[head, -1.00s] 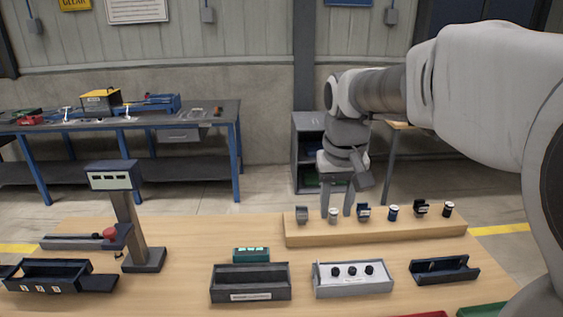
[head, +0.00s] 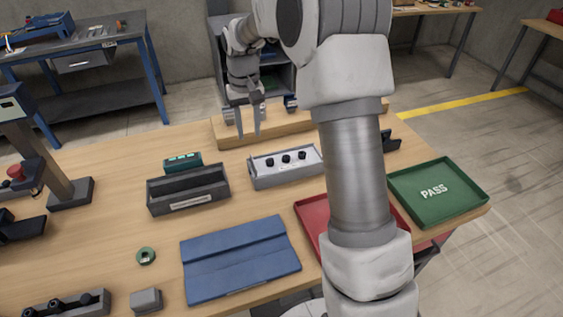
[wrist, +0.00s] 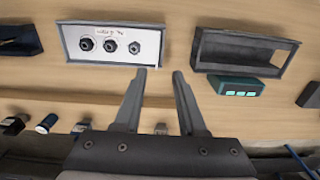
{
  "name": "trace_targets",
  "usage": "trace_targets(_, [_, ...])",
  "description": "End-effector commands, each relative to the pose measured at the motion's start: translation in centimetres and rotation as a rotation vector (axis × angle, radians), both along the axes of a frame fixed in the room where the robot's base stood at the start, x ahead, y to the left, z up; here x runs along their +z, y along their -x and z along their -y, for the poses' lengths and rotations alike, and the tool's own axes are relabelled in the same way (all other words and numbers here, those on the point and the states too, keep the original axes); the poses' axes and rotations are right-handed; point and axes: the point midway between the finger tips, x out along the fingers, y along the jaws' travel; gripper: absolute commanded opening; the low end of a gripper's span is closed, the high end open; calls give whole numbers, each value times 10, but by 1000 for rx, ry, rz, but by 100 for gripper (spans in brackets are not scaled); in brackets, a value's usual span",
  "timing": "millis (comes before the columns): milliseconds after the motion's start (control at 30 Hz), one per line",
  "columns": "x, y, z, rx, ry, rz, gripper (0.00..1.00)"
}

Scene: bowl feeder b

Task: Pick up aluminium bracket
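My gripper (head: 248,134) is over the left part of the wooden riser (head: 225,140), pointing down. In the wrist view my gripper (wrist: 159,71) has its two fingers apart with nothing held between them. A small grey piece (head: 228,116) at the riser's left end, just left of the fingers, may be the aluminium bracket; it is too small to be sure. In the wrist view that end of the riser is partly hidden by a finger and the palm.
Before the riser stand a dark open bin (head: 188,201), a teal box (head: 182,162) and a white tray with black knobs (head: 285,176). A blue folded mat (head: 240,262), red tray (head: 312,215) and green PASS tray (head: 437,192) lie nearer.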

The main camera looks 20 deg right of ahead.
Motion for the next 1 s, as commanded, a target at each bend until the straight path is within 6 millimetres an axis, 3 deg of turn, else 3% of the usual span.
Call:
trace_targets(200, [-42, 1, 0, -1, 1, -4, 40])
trace_targets(467, [-61, 1, 1, -1, 0, -2, 40])
trace_targets(700, [-96, 1, 4, 1, 0, -2, 40])
trace_targets(1000, [-107, 0, 4, 0, 0, 2, 40])
